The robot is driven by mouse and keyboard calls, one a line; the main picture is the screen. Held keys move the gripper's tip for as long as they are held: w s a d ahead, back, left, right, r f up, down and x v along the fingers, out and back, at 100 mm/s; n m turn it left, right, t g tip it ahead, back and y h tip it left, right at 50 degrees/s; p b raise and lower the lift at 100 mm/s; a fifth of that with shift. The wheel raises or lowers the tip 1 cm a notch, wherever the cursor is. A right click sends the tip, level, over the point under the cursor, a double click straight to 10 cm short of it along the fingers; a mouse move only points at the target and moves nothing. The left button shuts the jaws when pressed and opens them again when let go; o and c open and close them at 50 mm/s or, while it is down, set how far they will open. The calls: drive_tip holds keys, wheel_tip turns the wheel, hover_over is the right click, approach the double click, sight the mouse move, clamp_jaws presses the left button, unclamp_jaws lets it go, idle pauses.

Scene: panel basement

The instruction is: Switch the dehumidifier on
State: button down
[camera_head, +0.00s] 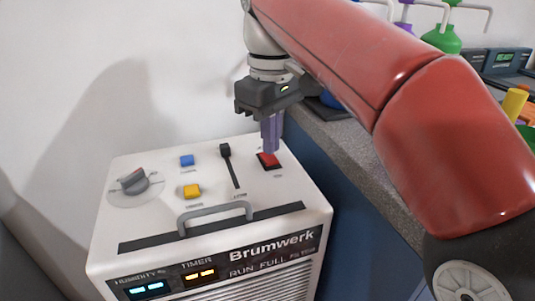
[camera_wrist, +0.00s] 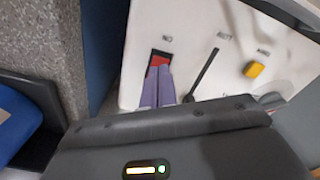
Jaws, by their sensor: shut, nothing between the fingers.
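The dehumidifier (camera_head: 215,215) is a white box marked Brumwerk. Its top carries a red rocker switch (camera_head: 268,160) at the right, a black slider (camera_head: 230,165), a blue button (camera_head: 187,160), a yellow button (camera_head: 191,191) and a grey dial (camera_head: 134,182). Its front displays (camera_head: 200,274) are lit and read RUN FULL beside them. My gripper (camera_head: 270,150) is shut and empty, pointing down with its purple fingertips at the red switch. In the wrist view the fingertips (camera_wrist: 157,72) overlap the red switch (camera_wrist: 160,58) and hide part of it. I cannot tell whether they touch it.
A grey speckled counter (camera_head: 335,140) with a blue side stands right of the dehumidifier. Green and purple bottles (camera_head: 442,38), a yellow cylinder (camera_head: 514,103) and a device with a green display (camera_head: 505,59) are on it. A grey handle (camera_head: 215,212) rises from the dehumidifier's top.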

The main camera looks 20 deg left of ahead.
sight(271, 159)
drive_tip(key=shift+f+b, duration=0.65)
drive_tip(key=shift+f, duration=0.4)
idle(0.7)
wheel_tip(271, 159, up, 5)
drive_tip(key=p, duration=0.4)
drive_tip(key=shift+f+p, duration=0.1)
drive_tip(key=shift+p, duration=0.25)
drive_tip(key=shift+r, duration=1.15)
